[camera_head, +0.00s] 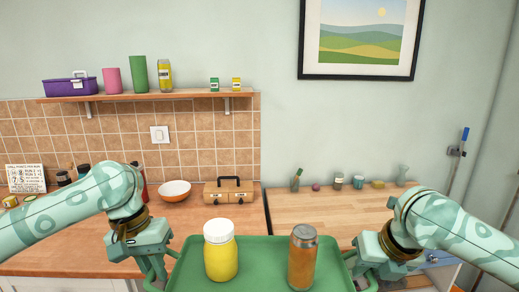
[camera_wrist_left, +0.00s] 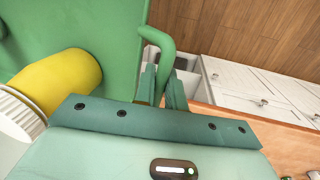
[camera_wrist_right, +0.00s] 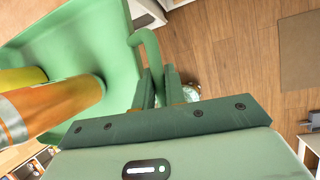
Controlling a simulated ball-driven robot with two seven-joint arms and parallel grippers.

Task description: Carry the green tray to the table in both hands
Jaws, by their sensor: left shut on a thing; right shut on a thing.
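The green tray (camera_head: 262,262) is at the bottom middle of the head view, in front of the wooden surfaces. A yellow jar with a white lid (camera_head: 221,258) and an orange bottle with a grey cap (camera_head: 302,262) stand upright on it. My left gripper (camera_head: 158,274) is shut on the tray's left handle, which shows in the left wrist view (camera_wrist_left: 160,40). My right gripper (camera_head: 364,274) is shut on the right handle, seen in the right wrist view (camera_wrist_right: 150,45). A light wooden tabletop (camera_head: 330,209) lies beyond the tray; the tray hides part of it.
Several small items, including a pink ball (camera_head: 316,187) and a yellow cup (camera_head: 378,184), line the tabletop's back edge; its middle is clear. Left of it, a counter (camera_head: 190,215) holds a bowl (camera_head: 174,190) and a brown box (camera_head: 228,190). A shelf (camera_head: 150,96) hangs above.

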